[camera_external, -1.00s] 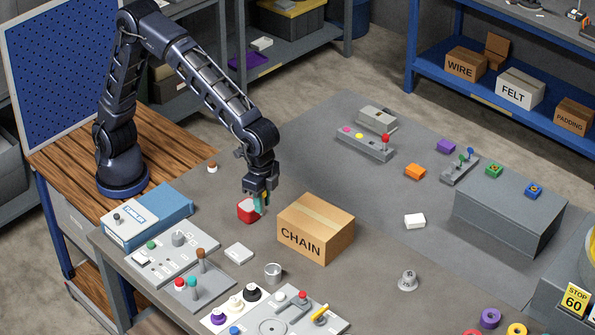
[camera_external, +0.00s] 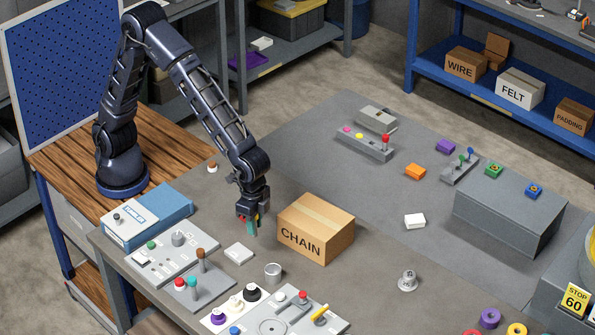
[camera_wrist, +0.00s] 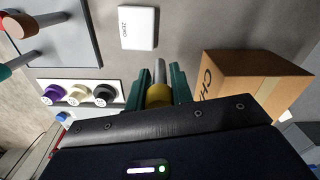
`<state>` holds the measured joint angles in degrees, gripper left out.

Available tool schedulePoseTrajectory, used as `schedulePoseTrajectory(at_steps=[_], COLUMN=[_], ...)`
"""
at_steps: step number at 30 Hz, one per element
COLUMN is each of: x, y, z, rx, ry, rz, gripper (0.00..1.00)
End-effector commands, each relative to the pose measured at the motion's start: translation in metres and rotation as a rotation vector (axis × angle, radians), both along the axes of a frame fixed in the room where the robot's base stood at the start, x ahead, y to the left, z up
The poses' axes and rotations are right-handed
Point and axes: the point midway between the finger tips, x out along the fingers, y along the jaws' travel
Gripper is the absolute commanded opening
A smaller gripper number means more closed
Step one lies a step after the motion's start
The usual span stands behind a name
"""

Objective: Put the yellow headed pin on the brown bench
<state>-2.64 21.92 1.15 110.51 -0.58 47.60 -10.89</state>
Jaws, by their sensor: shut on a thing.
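My gripper (camera_external: 252,230) is shut on the yellow headed pin (camera_wrist: 159,96), whose yellow head shows between the green fingers in the wrist view. A grey shaft extends beyond the head. In the external view my gripper hangs over the grey table, left of the CHAIN box, and the pin is mostly hidden by the fingers. The brown bench (camera_external: 190,148) is the wooden top at the left, under my arm's base, well away from the pin.
The CHAIN box (camera_external: 315,230) stands close to the right of my gripper. A white ZERO plate (camera_external: 239,253) and a metal cup (camera_external: 273,272) lie nearer the camera. A blue-and-white box (camera_external: 148,217) and control panels (camera_external: 172,252) stand left. The bench's middle right is bare.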

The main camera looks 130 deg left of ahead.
Motion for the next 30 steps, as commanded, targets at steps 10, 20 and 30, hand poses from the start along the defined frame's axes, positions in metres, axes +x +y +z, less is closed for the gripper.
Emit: schedulePoseTrajectory(at_steps=[10,20,30], x=[0.000,-0.001,0.000], y=[0.000,0.000,0.000], z=[-0.032,-0.071,-0.074], rx=[0.000,-0.001,0.000], ry=[0.000,0.002,0.000], rz=[0.000,0.000,0.000], gripper=[0.00,0.00,0.00])
